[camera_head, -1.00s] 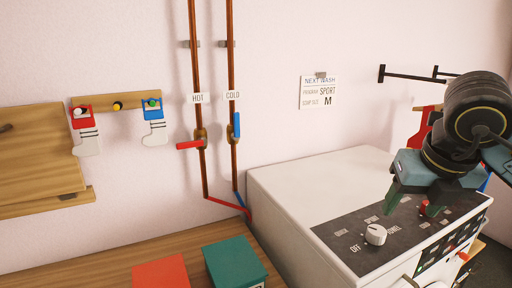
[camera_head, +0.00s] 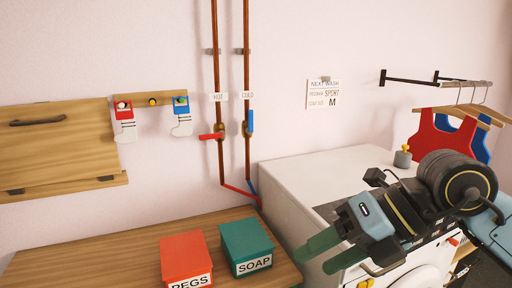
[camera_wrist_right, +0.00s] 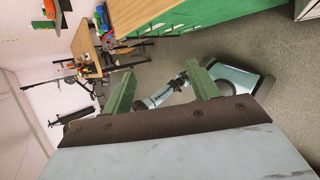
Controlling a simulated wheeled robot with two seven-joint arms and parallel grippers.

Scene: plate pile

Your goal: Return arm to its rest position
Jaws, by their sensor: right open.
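My right arm comes in from the right in the head view. Its gripper (camera_head: 328,252) is in front of the white washing machine (camera_head: 310,178), with its green fingers pointing to the left. The fingers are apart and nothing is between them. The right wrist view also shows the two open green fingers (camera_wrist_right: 160,72) with floor and some of my own parts beyond. The arm hides most of the machine's control panel and front. My left gripper is not in view in the head view.
A red PEGS box (camera_head: 184,255) and a green SOAP box (camera_head: 246,243) stand on the wooden counter (camera_head: 120,255), left of my gripper. Hot and cold pipes (camera_head: 216,130) run down the wall. Red and blue garments (camera_head: 440,135) hang from a rail at the right.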

